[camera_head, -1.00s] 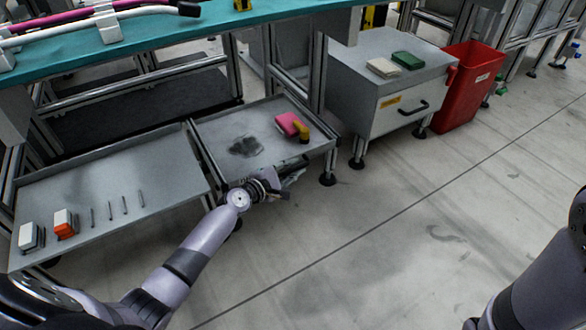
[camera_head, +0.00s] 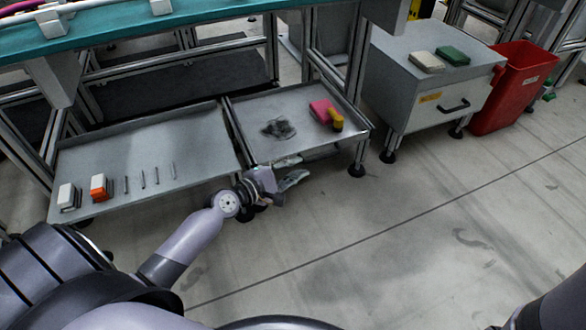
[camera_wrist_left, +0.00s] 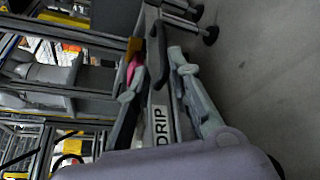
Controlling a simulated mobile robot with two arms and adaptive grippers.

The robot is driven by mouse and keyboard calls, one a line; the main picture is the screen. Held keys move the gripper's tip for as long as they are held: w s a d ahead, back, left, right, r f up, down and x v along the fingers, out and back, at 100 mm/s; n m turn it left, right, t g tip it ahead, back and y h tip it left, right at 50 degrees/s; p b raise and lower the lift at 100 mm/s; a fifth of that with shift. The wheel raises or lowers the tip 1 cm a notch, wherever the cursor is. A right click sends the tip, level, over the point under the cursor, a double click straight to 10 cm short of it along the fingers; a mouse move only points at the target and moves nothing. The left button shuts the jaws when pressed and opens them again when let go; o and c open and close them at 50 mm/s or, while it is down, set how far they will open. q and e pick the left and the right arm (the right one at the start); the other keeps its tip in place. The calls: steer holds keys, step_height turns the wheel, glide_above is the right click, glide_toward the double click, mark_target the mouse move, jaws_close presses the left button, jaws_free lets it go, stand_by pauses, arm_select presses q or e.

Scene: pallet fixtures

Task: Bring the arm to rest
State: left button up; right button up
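My left arm comes in from the lower left in the head view. Its gripper (camera_head: 291,172) is at the front edge of the right-hand grey tray (camera_head: 300,148), outside the tray. In the left wrist view the two fingers of this gripper (camera_wrist_left: 158,78) are spread apart with nothing held between them. The tray's front with a label reading "DRIP" (camera_wrist_left: 161,126) shows behind them. A part of my right arm (camera_head: 552,308) shows at the bottom right, but its gripper is out of the picture.
A left tray (camera_head: 190,138) holds white and orange blocks and thin rods. A grey cabinet (camera_head: 400,85) and red bin (camera_head: 512,85) stand right. Floor in front is clear.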

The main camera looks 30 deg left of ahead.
arm_select(q)
steer(key=shift+s+a+r, duration=0.1)
steer(key=shift+s, duration=0.2)
